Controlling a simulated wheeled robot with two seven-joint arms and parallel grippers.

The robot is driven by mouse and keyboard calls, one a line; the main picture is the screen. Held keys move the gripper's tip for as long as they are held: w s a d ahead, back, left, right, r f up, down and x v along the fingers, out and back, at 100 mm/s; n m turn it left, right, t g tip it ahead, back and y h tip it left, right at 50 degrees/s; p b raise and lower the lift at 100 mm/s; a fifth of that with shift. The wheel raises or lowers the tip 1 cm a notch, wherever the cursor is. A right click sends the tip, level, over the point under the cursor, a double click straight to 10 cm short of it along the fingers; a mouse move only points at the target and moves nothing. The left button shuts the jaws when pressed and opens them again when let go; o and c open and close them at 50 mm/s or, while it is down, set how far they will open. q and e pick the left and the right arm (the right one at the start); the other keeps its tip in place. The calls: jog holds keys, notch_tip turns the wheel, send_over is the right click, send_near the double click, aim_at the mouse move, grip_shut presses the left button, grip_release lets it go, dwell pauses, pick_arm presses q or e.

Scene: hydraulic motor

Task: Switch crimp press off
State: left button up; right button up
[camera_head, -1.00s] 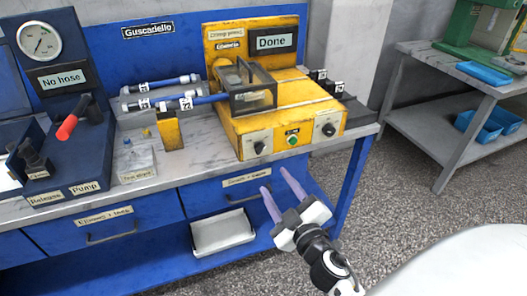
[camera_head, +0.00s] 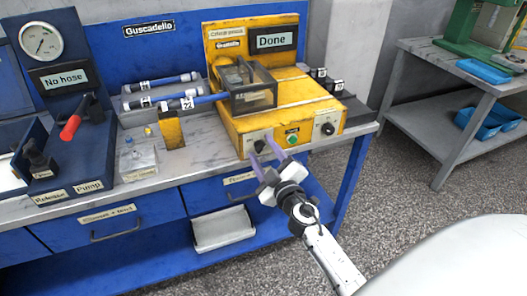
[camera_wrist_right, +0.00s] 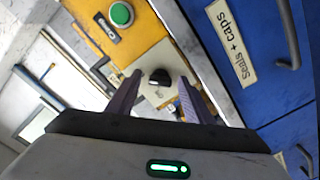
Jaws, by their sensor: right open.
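The yellow crimp press (camera_head: 240,125) stands on the workbench, and its display reads "Done" (camera_head: 272,41). On its front panel are a black left knob (camera_head: 259,146), a green button (camera_head: 292,139) and a black right knob (camera_head: 328,129). In the right wrist view the black knob (camera_wrist_right: 160,77) lies between the fingertips, with the green button (camera_wrist_right: 121,14) above left. My right gripper (camera_head: 266,150) is open in front of the left knob, its purple fingers pointing at it. In the right wrist view its fingers (camera_wrist_right: 158,85) straddle the knob; contact cannot be told. My left gripper is not in view.
A pump unit with a red lever (camera_head: 70,127) and a gauge is at the left. Blue drawers (camera_head: 105,222) lie below the bench. A grey table (camera_head: 420,90) stands at right.

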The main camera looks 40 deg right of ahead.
jog(key=c, duration=1)
jog(key=shift+c, duration=0.2)
jog(key=shift+n, duration=0.3)
jog(key=n, duration=0.4)
jog(key=shift+b, duration=0.3)
jog(key=n, duration=0.4)
jog(key=shift+n, duration=0.4)
jog(key=n, duration=0.4)
jog(key=shift+n, duration=2.5)
